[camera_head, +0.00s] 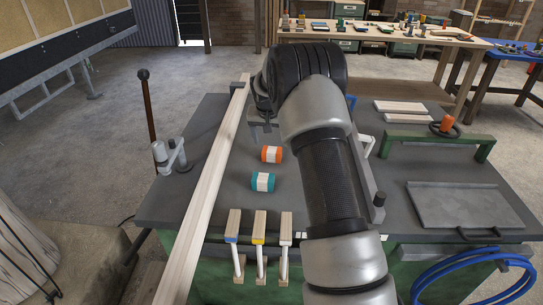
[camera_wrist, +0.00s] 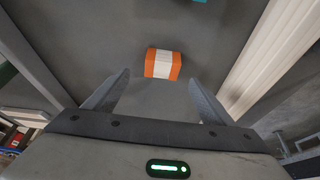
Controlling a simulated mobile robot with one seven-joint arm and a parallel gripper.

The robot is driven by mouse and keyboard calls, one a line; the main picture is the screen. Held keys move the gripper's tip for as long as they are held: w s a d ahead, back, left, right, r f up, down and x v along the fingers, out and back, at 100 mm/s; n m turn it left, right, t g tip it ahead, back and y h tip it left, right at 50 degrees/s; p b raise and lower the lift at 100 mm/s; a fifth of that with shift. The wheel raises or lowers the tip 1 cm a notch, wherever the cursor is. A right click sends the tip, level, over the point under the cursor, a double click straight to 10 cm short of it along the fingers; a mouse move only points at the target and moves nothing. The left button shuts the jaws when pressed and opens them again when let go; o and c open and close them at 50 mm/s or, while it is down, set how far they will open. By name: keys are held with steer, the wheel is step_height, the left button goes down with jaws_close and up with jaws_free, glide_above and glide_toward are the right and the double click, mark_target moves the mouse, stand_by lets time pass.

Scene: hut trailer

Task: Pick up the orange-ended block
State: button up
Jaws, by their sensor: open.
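The orange-ended block (camera_head: 271,154) lies on the dark grey tabletop (camera_head: 225,185), with a white middle band between its two orange ends. It also shows in the wrist view (camera_wrist: 162,64), beyond the fingertips and roughly centred between them. My gripper (camera_wrist: 160,82) is open and empty, and its two fingers are apart with bare tabletop between them. In the head view my arm hides most of the gripper. The block is apart from both fingers.
A teal-ended block (camera_head: 263,182) lies nearer the front. A long pale plank (camera_head: 205,185) runs along the left. Several wooden-headed tools (camera_head: 259,226) hang at the front edge. A green-framed handle (camera_head: 437,139) and a grey plate (camera_head: 465,205) are at the right.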

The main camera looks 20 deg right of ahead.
mark_target(272, 150)
steer(key=x, duration=0.9)
steer(key=shift+w+r, duration=0.15)
steer(key=shift+w, duration=0.2)
steer(key=shift+c, duration=0.3)
steer(key=c, duration=1.1)
